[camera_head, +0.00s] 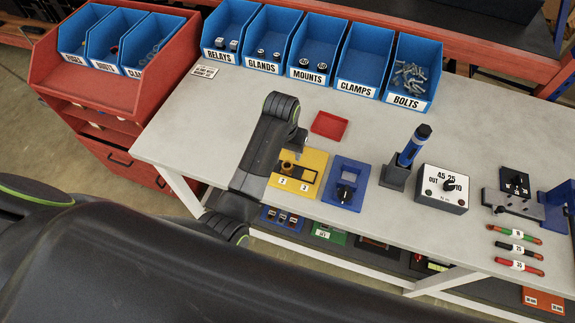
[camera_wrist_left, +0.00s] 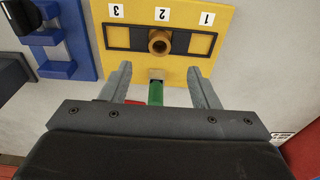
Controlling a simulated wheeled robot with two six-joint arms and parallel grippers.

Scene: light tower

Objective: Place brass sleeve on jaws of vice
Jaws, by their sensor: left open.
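The brass sleeve (camera_wrist_left: 159,42) is a short round hollow piece at the slot marked 2 of a yellow fixture (camera_wrist_left: 222,20). In the head view the fixture (camera_head: 318,159) lies on the bench, partly behind my left arm. My left gripper (camera_wrist_left: 161,75) is open, its fingers just short of the sleeve and on either side of a green piece with a pale tip (camera_wrist_left: 156,92). The gripper (camera_head: 297,143) is mostly hidden in the head view. A grey and blue device (camera_head: 552,210) at the far right edge may be the vice; its jaws are unclear. My right gripper is not in view.
A blue fixture with a black knob (camera_head: 348,193) sits right of the yellow one. Farther right are a blue tool in a dark stand (camera_head: 410,145) and a dial box (camera_head: 441,190). A red tray (camera_head: 329,125) lies behind. Blue bins (camera_head: 362,75) line the back.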

